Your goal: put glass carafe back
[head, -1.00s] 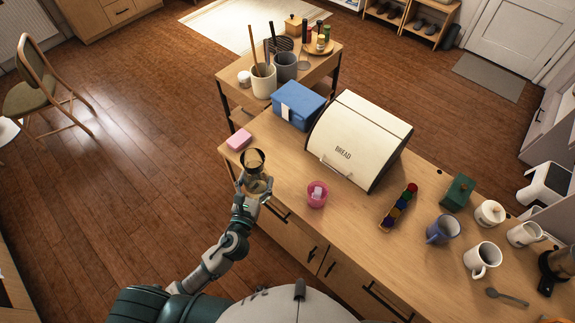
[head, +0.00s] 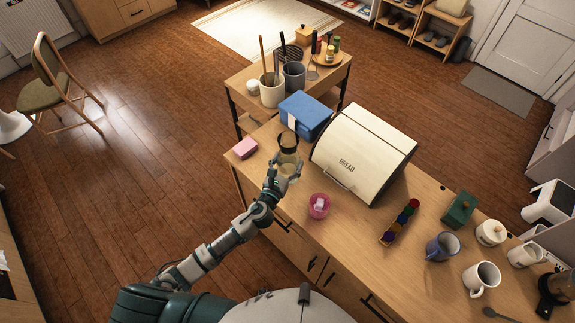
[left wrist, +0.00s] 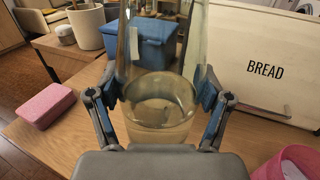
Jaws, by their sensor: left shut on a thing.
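The glass carafe (head: 288,146) is clear with a dark rim and some pale liquid in its lower part. It stands upright in my left gripper (head: 283,172), over the counter between the pink block and the bread box. In the left wrist view the carafe (left wrist: 160,105) fills the middle, with the fingers of my left gripper (left wrist: 158,92) closed on both its sides. I cannot tell whether its base touches the counter. My right gripper is not in view.
The bread box (head: 362,150) stands right of the carafe, the blue box (head: 306,116) behind it. A pink block (head: 245,147) lies to the left, a pink cup (head: 319,205) in front. A cart (head: 240,83) adjoins behind.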

